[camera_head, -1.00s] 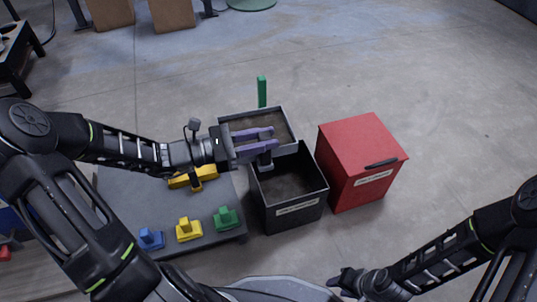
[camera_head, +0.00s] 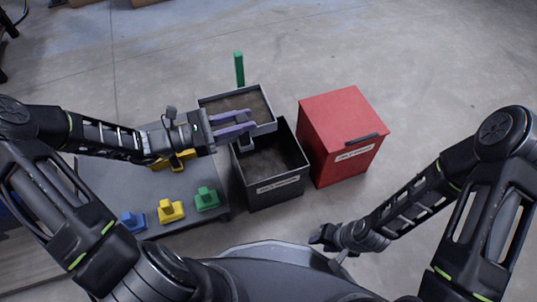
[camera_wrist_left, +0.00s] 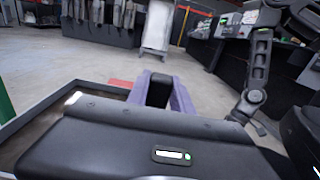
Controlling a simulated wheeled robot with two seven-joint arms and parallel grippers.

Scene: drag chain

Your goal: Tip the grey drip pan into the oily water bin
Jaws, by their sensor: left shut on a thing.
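The grey drip pan (camera_head: 265,130) is a shallow rectangular tray with a brownish inside, looking about level. It is held above the rear left part of an open dark bin (camera_head: 276,188) with a white label too small to read. My left gripper (camera_head: 252,122) has purple fingers reaching over the pan; it is shut on a dark grip of the pan. In the left wrist view, the dark grip (camera_wrist_left: 159,90) shows between the fingers and the pan's rim (camera_wrist_left: 45,108) is at left. My right gripper (camera_head: 320,238) is low at right, away from the pan; its jaws are unclear.
A red lidded box (camera_head: 345,120) stands right of the dark bin. A green upright bar (camera_head: 239,69) rises at the pan's far edge. A grey table (camera_head: 105,180) at left bears blue, yellow and green blocks.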

